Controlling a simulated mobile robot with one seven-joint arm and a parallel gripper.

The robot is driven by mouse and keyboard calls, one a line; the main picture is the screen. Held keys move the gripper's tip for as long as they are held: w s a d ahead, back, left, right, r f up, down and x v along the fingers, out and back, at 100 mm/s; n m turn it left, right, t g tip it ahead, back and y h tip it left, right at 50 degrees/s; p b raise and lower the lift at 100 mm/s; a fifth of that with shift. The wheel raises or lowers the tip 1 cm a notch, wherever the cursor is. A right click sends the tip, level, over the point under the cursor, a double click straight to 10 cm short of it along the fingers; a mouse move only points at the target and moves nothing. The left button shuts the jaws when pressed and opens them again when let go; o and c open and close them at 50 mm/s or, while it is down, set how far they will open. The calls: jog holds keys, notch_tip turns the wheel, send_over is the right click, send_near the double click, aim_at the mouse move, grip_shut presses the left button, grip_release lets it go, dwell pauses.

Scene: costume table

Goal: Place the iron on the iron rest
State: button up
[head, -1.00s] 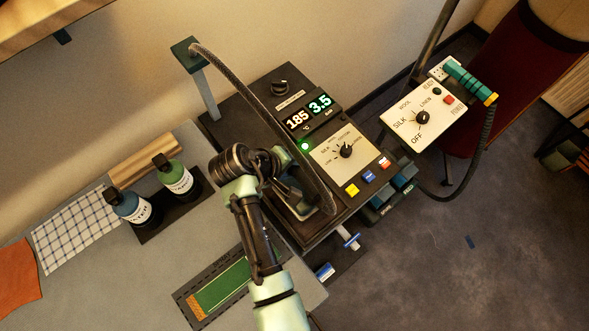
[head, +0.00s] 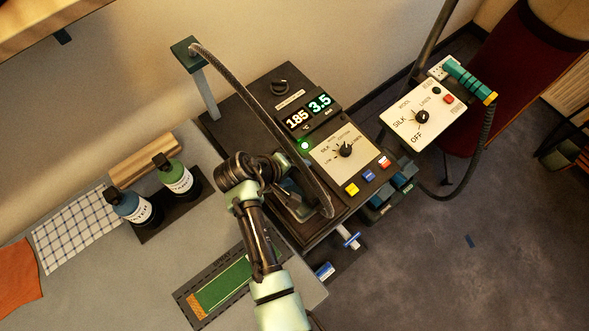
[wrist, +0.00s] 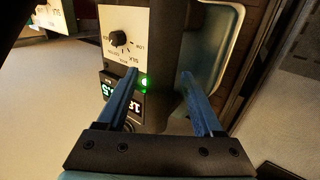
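The iron station (head: 240,120) is a dark unit with a lit display reading 185 and 3.5. A thick cord (head: 240,80) arcs from its post down to its front side, where my arm covers most of what lies there. A pale teal rounded rim (wrist: 238,45) shows in the wrist view, on the station right of the dial panel (wrist: 135,30); I cannot tell whether it belongs to the iron or the iron rest. My gripper (wrist: 158,78) is open, its blue fingers apart over the station. A dark upright band shows between them, too dim to identify.
Two bottles (head: 178,178) stand in a dark holder on the grey table left of my arm. A white control box (head: 422,118) with a teal handle stands right of the station, above open floor.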

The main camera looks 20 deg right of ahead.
jog(key=shift+r, duration=0.1)
jog(key=v, duration=1.2)
jog(key=w+a+r+m+t+y, duration=0.1)
jog(key=w+r+t, duration=0.35)
jog(key=r, duration=0.55)
jog(key=w+a+r+m+t+y, duration=0.15)
jog(key=w+r+t, duration=0.3)
jog(key=r, duration=0.65)
jog(key=w+r+t+y, duration=0.2)
jog(key=w+r+t, duration=0.25)
jog(key=r, duration=0.55)
jog(key=s+r+t, duration=0.3)
jog(key=s+r, duration=0.2)
jog(key=r, duration=0.5)
jog(key=s+r+m+t+y, duration=0.1)
jog(key=s+r+t, duration=0.3)
jog(key=r, duration=0.6)
jog(key=s+r+m+t+y, duration=0.1)
jog(key=s+r+t, duration=0.3)
jog(key=r, duration=0.7)
jog(key=shift+s+b, duration=0.35)
jog(key=shift+s, duration=0.5)
jog(key=shift+a, duration=0.2)
notch_tip(320, 180, down, 4)
jog(key=b, duration=0.4)
jog(key=shift+w+f, duration=0.1)
